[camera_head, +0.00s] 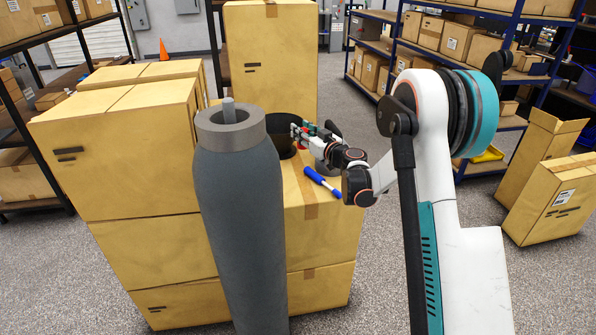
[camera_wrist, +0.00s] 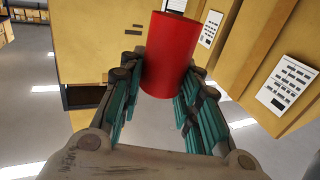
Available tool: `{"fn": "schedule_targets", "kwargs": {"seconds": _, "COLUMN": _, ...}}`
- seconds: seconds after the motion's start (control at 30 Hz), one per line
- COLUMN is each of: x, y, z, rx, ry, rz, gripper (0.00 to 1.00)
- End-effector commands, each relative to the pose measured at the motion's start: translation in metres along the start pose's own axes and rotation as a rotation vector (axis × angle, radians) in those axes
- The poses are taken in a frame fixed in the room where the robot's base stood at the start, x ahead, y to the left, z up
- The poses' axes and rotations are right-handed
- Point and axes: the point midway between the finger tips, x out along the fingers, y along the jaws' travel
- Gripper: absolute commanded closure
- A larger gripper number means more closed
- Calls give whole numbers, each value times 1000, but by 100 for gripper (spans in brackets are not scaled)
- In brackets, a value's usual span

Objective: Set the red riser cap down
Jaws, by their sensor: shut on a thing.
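The red riser cap (camera_wrist: 169,55) is a plain red cylinder. In the wrist view it sits between the fingertips of my gripper (camera_wrist: 168,80), which is shut on it. In the head view my gripper (camera_head: 303,136) is above the top of the cardboard box stack (camera_head: 312,226). Only a small bit of red shows there, beside the fingers; the rest of the cap is hidden. I cannot tell whether the cap touches anything beneath it.
A dark round thing (camera_head: 285,124) stands just left of my gripper. A blue-and-white tool (camera_head: 322,182) lies on the box top in front. Taller cartons (camera_head: 122,140) stand at left, and a tall carton (camera_head: 270,58) rises behind. Shelves (camera_head: 455,45) with boxes are at back right.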

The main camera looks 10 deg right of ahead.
Motion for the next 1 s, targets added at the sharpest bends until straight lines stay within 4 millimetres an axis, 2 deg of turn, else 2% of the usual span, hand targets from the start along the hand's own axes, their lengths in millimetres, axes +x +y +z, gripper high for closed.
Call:
{"fn": "schedule_targets", "kwargs": {"seconds": 0.17, "x": 0, "y": 3, "z": 31, "rx": 0, "ry": 0, "rz": 4, "gripper": 93}}
{"fn": "schedule_targets", "kwargs": {"seconds": 0.6, "x": 0, "y": 3, "z": 136, "rx": 0, "ry": 0, "rz": 3, "gripper": 93}}
{"fn": "schedule_targets", "kwargs": {"seconds": 0.73, "x": 0, "y": 3, "z": 154, "rx": 0, "ry": 0, "rz": 3, "gripper": 93}}
{"fn": "schedule_targets", "kwargs": {"seconds": 1.0, "x": 0, "y": 3, "z": 171, "rx": 0, "ry": 0, "rz": 3, "gripper": 93}}
